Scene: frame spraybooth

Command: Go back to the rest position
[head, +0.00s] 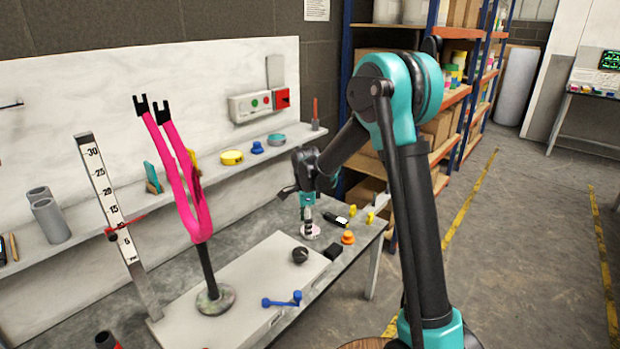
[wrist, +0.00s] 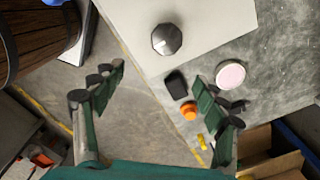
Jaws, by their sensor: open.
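My gripper (head: 307,203) hangs over the far right end of the workbench in the head view, at the end of my bent teal and black arm. In the wrist view my gripper (wrist: 160,84) has its two green fingers spread wide, with nothing held between them. Below and between them show the floor and the bench edge. A round pink-white disc (wrist: 231,74) lies on the grey bench, right of the right finger in the wrist view. The exact gap between gripper and bench is hard to judge.
A white board (head: 262,268) on the bench bears a pink frame (head: 186,180) on a stand, a dark knob (head: 300,255) and a blue part (head: 282,299). A black block (wrist: 177,86) and orange knob (wrist: 188,111) lie near the gripper. Shelving stands behind; floor at right is clear.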

